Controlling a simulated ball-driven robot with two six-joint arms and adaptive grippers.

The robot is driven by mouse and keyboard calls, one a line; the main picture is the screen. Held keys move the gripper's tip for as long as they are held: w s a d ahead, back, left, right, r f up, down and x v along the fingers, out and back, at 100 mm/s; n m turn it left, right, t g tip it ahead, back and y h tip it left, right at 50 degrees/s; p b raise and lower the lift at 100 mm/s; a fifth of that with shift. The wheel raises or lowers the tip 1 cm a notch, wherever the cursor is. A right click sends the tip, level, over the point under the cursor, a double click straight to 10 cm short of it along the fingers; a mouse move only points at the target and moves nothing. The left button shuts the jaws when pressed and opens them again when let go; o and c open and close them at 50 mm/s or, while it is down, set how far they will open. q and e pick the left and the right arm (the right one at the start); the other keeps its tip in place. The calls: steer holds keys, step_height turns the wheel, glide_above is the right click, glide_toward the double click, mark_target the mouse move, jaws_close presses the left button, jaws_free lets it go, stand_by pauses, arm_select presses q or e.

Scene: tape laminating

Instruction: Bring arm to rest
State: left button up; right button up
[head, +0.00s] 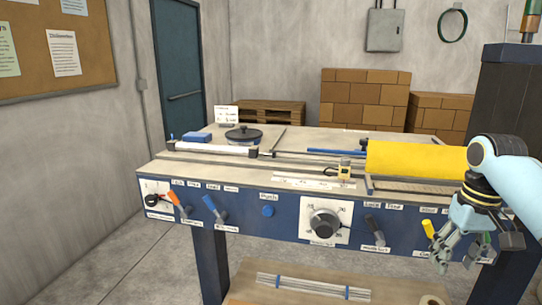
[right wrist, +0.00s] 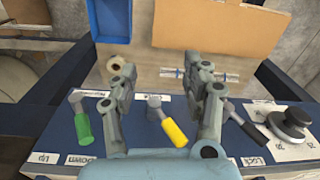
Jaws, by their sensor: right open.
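My right gripper (head: 462,252) hangs in front of the blue control panel (head: 268,228) of the laminating bench, at the right of the head view. Its fingers are spread and nothing is between them. In the right wrist view my right gripper (right wrist: 163,78) is open, with the yellow lever (right wrist: 172,130) showing between the fingers; I cannot tell whether they touch. The yellow lever (head: 428,229) is just left of the gripper in the head view. A green lever (right wrist: 83,126) stands left of it in the wrist view. My left gripper is not in view.
Below are a tape roll (right wrist: 115,65) and a blue bin (right wrist: 109,20). Floor at left is clear.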

steer(key=s+a+f+n+t, duration=0.1)
steer(key=s+a+f, duration=0.2)
steer(key=s, duration=0.4)
steer(key=s+a+f+t, duration=0.1)
steer(key=s+a+f, duration=0.15)
steer(key=s, duration=0.45)
steer(key=s+a+r+n+t+h, duration=0.1)
steer(key=s+a+r, duration=0.15)
steer(key=s, duration=0.55)
steer(key=s+a+r+t, duration=0.1)
steer(key=s+r, duration=0.2)
steer(key=s, duration=0.4)
steer(key=s+d+f+g+b, duration=0.15)
steer(key=f+b, duration=0.45)
steer(key=f, duration=1.4)
steer(key=s+d+f+g+b, duration=0.15)
steer(key=f+b, duration=0.35)
steer(key=f, duration=1.5)
steer(key=s+f+b, duration=0.7)
steer(key=s+f, duration=1)
steer(key=f, duration=0.4)
steer(key=shift+s+d+f+m+b, duration=0.15)
steer(key=shift+s+d+m+b, duration=0.15)
steer(key=shift+d, duration=0.05)
